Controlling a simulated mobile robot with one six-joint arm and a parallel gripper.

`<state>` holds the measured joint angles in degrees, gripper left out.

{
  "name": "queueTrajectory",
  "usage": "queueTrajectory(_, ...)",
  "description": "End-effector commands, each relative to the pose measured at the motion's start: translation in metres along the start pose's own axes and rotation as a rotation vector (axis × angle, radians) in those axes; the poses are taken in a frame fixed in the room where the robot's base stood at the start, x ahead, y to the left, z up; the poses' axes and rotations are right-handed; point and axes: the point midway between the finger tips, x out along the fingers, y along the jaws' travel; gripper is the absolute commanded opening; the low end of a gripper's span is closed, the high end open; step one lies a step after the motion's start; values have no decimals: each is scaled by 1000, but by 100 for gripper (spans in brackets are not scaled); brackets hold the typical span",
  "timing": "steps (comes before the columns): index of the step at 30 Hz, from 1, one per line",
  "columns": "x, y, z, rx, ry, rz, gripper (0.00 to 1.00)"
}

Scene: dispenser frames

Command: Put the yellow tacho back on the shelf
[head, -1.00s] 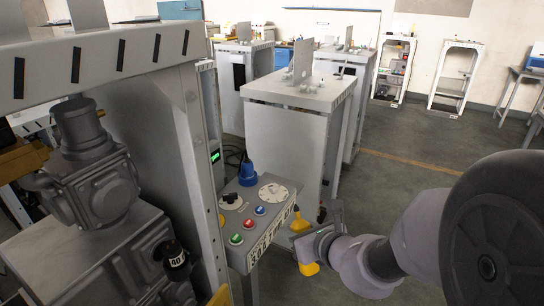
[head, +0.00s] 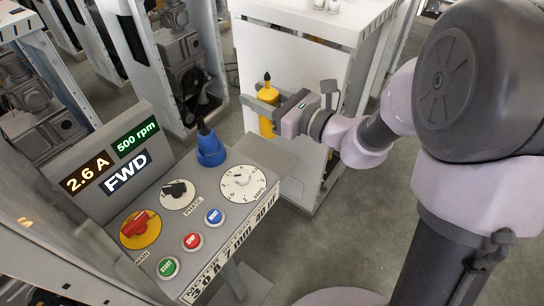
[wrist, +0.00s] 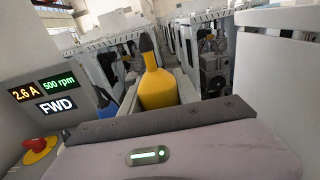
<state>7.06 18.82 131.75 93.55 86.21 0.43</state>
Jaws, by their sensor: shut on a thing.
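The yellow tacho (head: 267,104) is bottle-shaped with a dark pointed tip. My gripper (head: 266,100) is shut on its body and holds it upright in the air, to the right of and beyond the control console. The wrist view shows the tacho (wrist: 157,88) between the two grey fingers, its tip up. A blue tacho-like piece (head: 211,149) with a dark tip stands at the console's back edge. A plain grey ledge (head: 268,157) extends beside it on the right; I cannot tell for sure whether this is the shelf.
The sloped console (head: 215,205) carries knobs, a red main switch (head: 139,226) and several buttons. Lit displays (head: 113,165) stand on its left. A white cabinet (head: 320,110) stands close behind the tacho. Open grey floor (head: 345,235) lies to the right.

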Motion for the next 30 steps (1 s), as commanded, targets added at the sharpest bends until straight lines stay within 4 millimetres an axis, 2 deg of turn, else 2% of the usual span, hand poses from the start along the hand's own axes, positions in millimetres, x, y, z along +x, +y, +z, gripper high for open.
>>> queueTrajectory(1,4,2,-8,-1,-14,17,0)
queueTrajectory(5,7,5,-14,1,-30,38,0)
queueTrajectory(18,10,5,-106,1,-29,35,0)
queueTrajectory(29,10,5,-106,0,-29,35,0)
queueTrajectory(30,10,5,-106,0,-29,35,46)
